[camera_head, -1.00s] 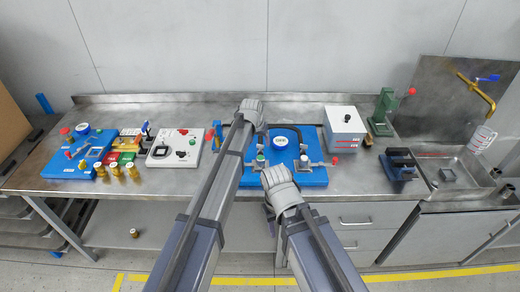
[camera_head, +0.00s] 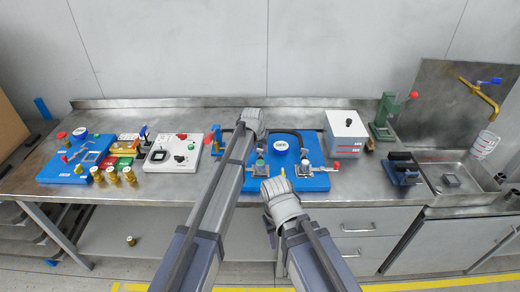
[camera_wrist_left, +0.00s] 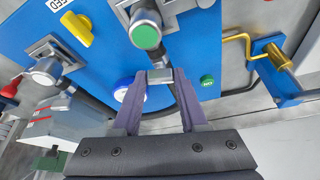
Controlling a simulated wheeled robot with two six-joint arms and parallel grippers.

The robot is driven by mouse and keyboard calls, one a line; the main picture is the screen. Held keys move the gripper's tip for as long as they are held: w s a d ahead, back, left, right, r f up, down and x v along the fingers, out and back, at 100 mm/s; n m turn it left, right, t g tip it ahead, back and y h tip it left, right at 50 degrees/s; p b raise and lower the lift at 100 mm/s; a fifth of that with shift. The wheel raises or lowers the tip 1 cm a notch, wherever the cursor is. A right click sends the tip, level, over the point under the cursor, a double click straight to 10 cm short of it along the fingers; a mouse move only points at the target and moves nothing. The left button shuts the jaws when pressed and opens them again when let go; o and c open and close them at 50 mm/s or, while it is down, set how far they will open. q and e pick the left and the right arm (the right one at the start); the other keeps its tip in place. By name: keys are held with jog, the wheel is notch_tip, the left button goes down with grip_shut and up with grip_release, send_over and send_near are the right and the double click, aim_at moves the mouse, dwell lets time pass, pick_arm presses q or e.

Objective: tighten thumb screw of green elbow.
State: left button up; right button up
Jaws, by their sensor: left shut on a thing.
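The green elbow (camera_head: 260,162), a grey fitting with a green round cap, stands on the blue pump board (camera_head: 312,182) in the head view. The elbow (camera_wrist_left: 147,36) is also near the top middle of the left wrist view. My left gripper (camera_wrist_left: 163,76) has its two fingertips closed on a small metal thumb screw (camera_wrist_left: 160,75) beside the elbow. In the head view my left gripper (camera_head: 252,122) is at the board's back left, its fingers largely hidden by its own hand. My right gripper (camera_head: 280,190) is over the board's front edge; its fingers are hidden.
A second grey fitting (camera_wrist_left: 46,70) and a yellow part (camera_wrist_left: 76,28) are on the board. A round gauge (camera_head: 281,145) is behind the elbow. A white box (camera_head: 345,131) stands right of the board, a white control panel (camera_head: 172,152) left.

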pick_arm(q)
grip_shut()
jog(key=shift+m, duration=0.3)
jog(key=m+h, duration=0.1)
jog(key=m, duration=0.2)
jog(key=shift+w+a+g, duration=0.1)
jog(key=shift+g, duration=0.2)
jog(key=m, duration=0.2)
jog(key=m+g+h, duration=0.1)
jog(key=m, duration=0.1)
jog(key=shift+w+h, duration=0.15)
jog(key=shift+h, duration=0.15)
jog(key=m, duration=0.2)
jog(key=m+g, duration=0.1)
jog(key=m, duration=0.1)
jog(key=shift+w+a+m+g+h, duration=0.1)
jog(key=shift+m+g+h, duration=0.2)
jog(key=shift+m+g, duration=0.5)
jog(key=shift+m, duration=0.7)
